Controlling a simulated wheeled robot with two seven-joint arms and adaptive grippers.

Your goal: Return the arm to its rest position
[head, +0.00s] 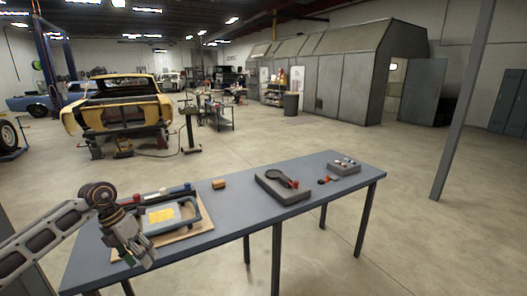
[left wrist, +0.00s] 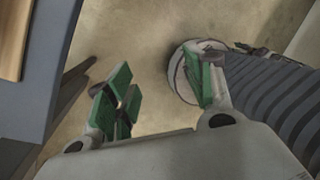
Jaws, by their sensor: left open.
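My left gripper (head: 138,246) is at the near left end of the blue-grey table (head: 270,208), by the table's front edge, pointing down. In the left wrist view the green finger pads of the left gripper (left wrist: 162,92) stand wide apart with nothing between them. Bare floor shows beneath the fingers, and the table's edge (left wrist: 52,70) is off to the left. My left arm (head: 40,238) comes in from the left of the head view. My right gripper is in neither view.
On the table are a wooden board (head: 203,222) bearing a grey-blue tray (head: 186,226) with a yellow sheet, a small brown block (head: 219,184), a dark tray (head: 270,190) with a round black-handled item, and a grey box (head: 343,169) of small parts. Floor around is open.

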